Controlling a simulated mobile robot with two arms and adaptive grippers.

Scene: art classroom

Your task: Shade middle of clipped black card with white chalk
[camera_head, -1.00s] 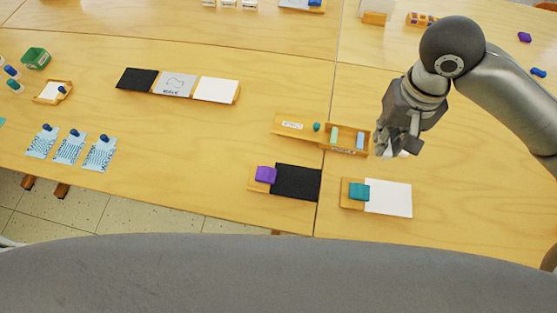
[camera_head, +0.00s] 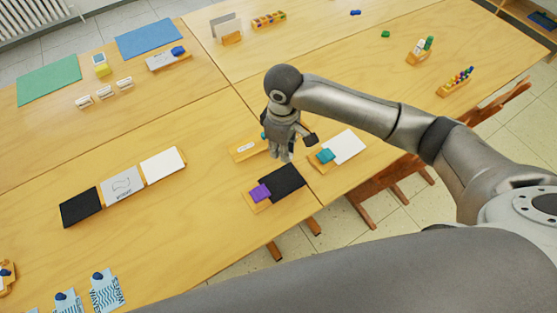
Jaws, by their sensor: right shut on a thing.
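The black card (camera_head: 284,182) lies on its small wooden board, held at its left end by a purple clip (camera_head: 260,193). My right gripper (camera_head: 284,157) points down just past the card's far edge in the picture, seemingly above the table. It is shut on the white chalk, which is too small and covered to make out clearly now. I cannot tell whether it touches the surface. My left gripper is not in view.
A white card (camera_head: 348,146) with a teal clip (camera_head: 325,156) lies to the right. A wooden tray with a label (camera_head: 248,149) is just left of the gripper, partly hidden. A black, grey and white card strip (camera_head: 122,186) lies at left. Bare table lies between.

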